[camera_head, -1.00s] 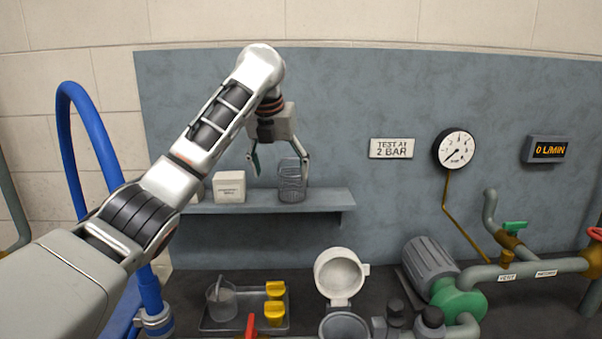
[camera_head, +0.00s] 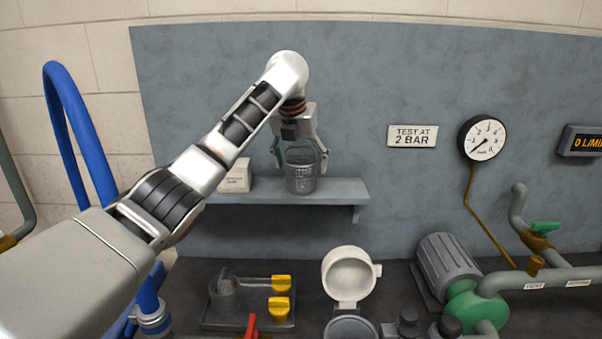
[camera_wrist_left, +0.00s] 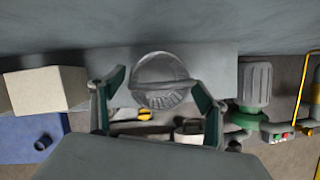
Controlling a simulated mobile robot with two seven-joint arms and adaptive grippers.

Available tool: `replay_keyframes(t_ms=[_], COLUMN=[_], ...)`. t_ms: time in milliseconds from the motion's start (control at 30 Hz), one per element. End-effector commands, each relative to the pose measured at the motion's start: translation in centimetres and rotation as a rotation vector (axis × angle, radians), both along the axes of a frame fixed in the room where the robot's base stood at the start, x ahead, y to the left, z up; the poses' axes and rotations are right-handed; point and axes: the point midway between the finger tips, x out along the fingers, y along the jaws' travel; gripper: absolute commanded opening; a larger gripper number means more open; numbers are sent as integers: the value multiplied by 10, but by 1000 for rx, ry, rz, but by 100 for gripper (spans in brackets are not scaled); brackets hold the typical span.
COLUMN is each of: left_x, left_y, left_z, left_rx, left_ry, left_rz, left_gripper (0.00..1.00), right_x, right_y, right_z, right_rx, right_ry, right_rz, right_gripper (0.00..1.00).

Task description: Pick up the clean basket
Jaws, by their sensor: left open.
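The clean basket (camera_head: 301,177) is a grey mesh cylinder with a raised wire handle, upright on the wall shelf (camera_head: 335,189). My left gripper (camera_head: 300,163) is open above it, with a finger on each side of the basket's top. In the left wrist view the basket (camera_wrist_left: 162,96) lies between the two spread green-padded fingers (camera_wrist_left: 158,100). I cannot tell whether either finger touches it. A second basket-like vessel (camera_head: 224,291) stands in a tray on the bench below. My right gripper is out of view.
A white box (camera_head: 236,176) stands on the shelf just left of the basket. Below are a dark tray (camera_head: 246,318) with yellow-topped parts, an open white-lidded housing (camera_head: 349,275) and a motor with green pump (camera_head: 455,277). The shelf right of the basket is clear.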

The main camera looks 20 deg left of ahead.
Motion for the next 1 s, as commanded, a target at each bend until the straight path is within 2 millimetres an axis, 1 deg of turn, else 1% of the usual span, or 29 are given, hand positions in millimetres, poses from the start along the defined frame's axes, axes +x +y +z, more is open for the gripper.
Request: replay_keyframes(t_ms=[33,100,367,400,467,500,533,867,967,1000], left_x=[2,4,5,5,4,4,4,5,5,5], left_y=[0,0,0,0,0,0,0,0,0,-1], left_z=[-6,-9,-11,-11,-11,-11,-11,-8,1,7], left_rx=[0,1,1,1,1,0,0,0,-1,-1], left_ry=[2,0,-1,-1,-1,-1,-1,-2,-3,-4], left_rz=[0,0,-1,-1,0,0,0,0,0,0], left_gripper=[74,74,74,64,48,38,30,30,30,30], right_x=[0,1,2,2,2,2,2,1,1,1], right_y=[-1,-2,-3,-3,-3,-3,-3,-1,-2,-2], right_z=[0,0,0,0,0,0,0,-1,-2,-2], right_rx=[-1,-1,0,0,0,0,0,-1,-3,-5], right_ry=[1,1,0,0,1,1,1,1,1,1], right_rz=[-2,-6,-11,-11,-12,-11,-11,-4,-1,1], right_gripper=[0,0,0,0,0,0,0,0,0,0])
